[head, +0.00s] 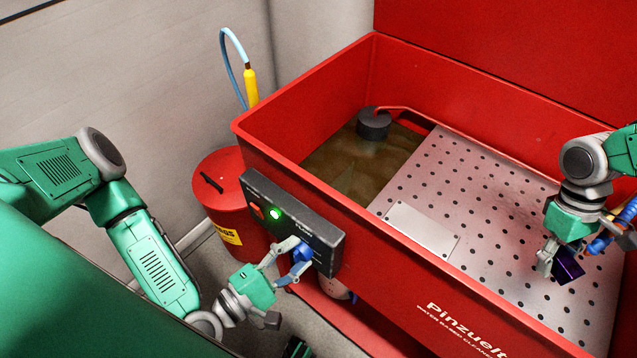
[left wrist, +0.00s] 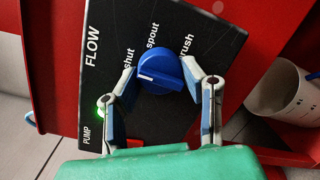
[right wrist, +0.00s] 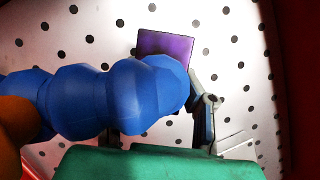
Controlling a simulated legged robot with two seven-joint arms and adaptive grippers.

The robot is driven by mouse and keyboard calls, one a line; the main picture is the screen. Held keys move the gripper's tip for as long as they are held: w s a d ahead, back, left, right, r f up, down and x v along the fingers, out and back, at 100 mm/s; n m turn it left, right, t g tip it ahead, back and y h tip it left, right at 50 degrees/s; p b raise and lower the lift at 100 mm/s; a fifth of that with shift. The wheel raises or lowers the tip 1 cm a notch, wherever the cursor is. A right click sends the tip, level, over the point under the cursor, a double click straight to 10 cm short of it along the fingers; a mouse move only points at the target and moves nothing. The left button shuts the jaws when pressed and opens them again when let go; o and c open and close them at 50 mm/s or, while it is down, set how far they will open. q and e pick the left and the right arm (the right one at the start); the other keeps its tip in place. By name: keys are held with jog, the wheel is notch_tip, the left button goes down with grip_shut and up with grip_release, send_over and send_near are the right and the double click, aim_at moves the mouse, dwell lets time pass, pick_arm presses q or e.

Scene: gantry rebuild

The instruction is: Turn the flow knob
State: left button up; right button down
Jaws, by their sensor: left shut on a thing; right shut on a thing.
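The blue flow knob (head: 302,252) sits on the dark control panel (head: 322,236) on the red basin's front. My left gripper (head: 288,262) is shut on it, one finger on each side. In the left wrist view the knob (left wrist: 160,72) has a white mark on its left side, nearest the word "shut"; "spout" and a partly covered "rush" follow to the right. My right gripper (head: 556,262) is over the perforated tray, shut on a dark purple block (head: 569,266). In the right wrist view a blue segmented spout (right wrist: 100,100) hides one finger and part of the block (right wrist: 165,46).
A green light (head: 275,214) glows on the panel beside a red switch (head: 257,211). The red basin (head: 300,160) holds murky liquid (head: 350,165) and a perforated tray (head: 480,190) with a plain plate (head: 420,230). A red bin (head: 222,190) stands left of the basin.

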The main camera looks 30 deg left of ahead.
pick_arm(q)
jog(key=shift+m, duration=0.3)
jog(key=m, duration=0.5)
jog(key=shift+s+d+g+y, duration=0.1)
jog(key=shift+s+g+y, duration=0.05)
jog(key=shift+g+y, duration=0.25)
jog(key=m+y, duration=0.1)
jog(key=m, duration=0.4)
jog(key=shift+f, duration=0.1)
jog(key=shift+s, duration=0.1)
jog(key=o, duration=0.9)
jog(key=shift+o, duration=1.2)
jog(key=v, duration=1.1)
jog(key=shift+s+a, duration=0.25)
jog(key=shift+s, duration=0.05)
